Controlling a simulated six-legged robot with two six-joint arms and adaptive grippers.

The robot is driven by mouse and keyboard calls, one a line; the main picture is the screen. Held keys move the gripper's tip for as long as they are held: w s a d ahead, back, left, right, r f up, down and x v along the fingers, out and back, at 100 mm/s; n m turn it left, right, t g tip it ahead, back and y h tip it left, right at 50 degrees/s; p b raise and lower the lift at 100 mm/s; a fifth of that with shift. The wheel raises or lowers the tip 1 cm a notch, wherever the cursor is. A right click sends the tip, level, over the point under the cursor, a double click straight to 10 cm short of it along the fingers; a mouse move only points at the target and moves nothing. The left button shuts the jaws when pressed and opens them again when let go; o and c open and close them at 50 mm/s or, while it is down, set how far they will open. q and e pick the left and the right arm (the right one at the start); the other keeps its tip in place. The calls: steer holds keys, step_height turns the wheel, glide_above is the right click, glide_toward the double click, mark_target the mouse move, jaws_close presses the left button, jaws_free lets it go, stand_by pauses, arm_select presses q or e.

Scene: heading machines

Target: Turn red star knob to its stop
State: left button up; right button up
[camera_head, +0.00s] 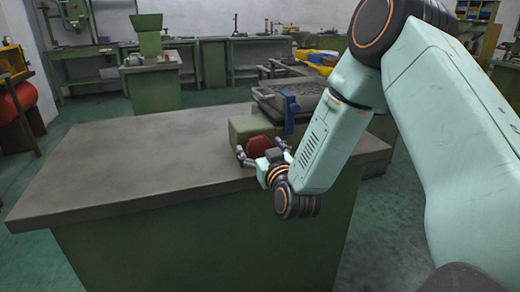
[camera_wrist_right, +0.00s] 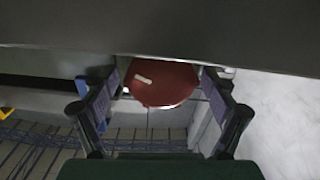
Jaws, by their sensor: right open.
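The red knob (camera_head: 259,147) sits at the front of a green machine block (camera_head: 250,127) on the workbench, partly hidden by my gripper. In the right wrist view the red knob (camera_wrist_right: 161,82) shows a short white mark on its face. My right gripper (camera_head: 262,158) is open, with one finger on each side of the knob. In the right wrist view my right gripper (camera_wrist_right: 162,98) has its fingers spread around the knob; I cannot tell whether they touch it. My left gripper is not in view.
The grey-topped green workbench (camera_head: 140,150) is clear to the left of the machine. Yellow bins (camera_head: 322,58) are farther back. A red cylinder (camera_head: 17,102) stands at the far left.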

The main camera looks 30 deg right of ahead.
steer(key=c, duration=1.2)
steer(key=shift+o, duration=0.2)
steer(key=shift+m+p, duration=0.4)
steer(key=shift+m, duration=0.4)
steer(key=o, duration=1.2)
steer(key=shift+c, duration=0.2)
